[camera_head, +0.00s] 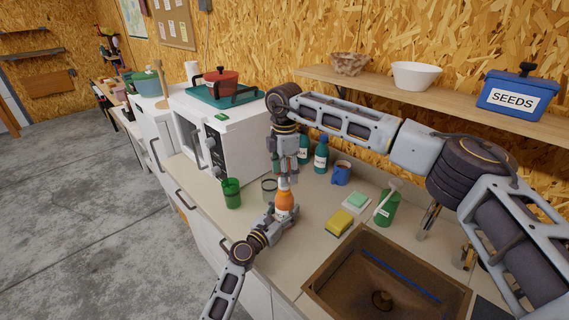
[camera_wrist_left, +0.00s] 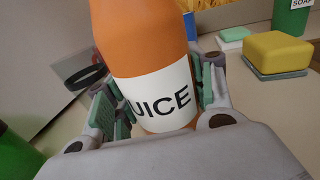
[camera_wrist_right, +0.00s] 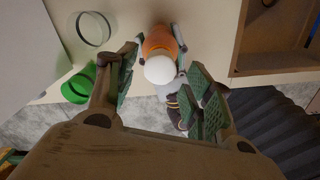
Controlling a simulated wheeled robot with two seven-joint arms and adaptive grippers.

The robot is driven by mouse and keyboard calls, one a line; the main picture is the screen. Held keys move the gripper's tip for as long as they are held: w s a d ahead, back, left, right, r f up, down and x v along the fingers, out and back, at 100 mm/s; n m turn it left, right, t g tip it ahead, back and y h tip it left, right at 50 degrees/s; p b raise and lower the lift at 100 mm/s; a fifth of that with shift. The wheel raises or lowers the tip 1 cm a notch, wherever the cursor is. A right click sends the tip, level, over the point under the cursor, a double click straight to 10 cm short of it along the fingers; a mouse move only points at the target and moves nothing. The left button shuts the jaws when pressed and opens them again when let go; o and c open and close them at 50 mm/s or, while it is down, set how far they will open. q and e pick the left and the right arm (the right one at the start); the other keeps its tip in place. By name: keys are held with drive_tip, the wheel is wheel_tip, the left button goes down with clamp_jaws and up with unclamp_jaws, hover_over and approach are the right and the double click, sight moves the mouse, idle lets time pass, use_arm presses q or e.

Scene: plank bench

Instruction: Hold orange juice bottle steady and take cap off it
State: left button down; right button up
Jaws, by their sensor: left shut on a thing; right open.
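The orange juice bottle (camera_head: 284,201) stands upright on the counter, with a white label in the left wrist view (camera_wrist_left: 150,90). My left gripper (camera_head: 283,216) is shut around the bottle's lower body, its pads on both sides of the label. The white cap (camera_wrist_right: 160,69) is on top of the bottle. My right gripper (camera_wrist_right: 160,75) points down above the bottle, open. In the right wrist view the cap shows between its fingertips, with space on both sides; whether the fingers reach down to the cap's height I cannot tell. In the head view my right gripper (camera_head: 288,174) partly hides the cap.
A green cup (camera_head: 231,193) and a glass (camera_head: 269,189) stand just left of the bottle. Teal bottles (camera_head: 321,154) and a blue mug (camera_head: 341,173) are behind. A yellow sponge (camera_head: 339,223), a soap bottle (camera_head: 387,208) and the sink (camera_head: 330,283) lie to the right.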

drive_tip(key=shift+f, duration=1.1)
drive_tip(key=c, duration=1.1)
drive_tip(key=shift+n, duration=0.3)
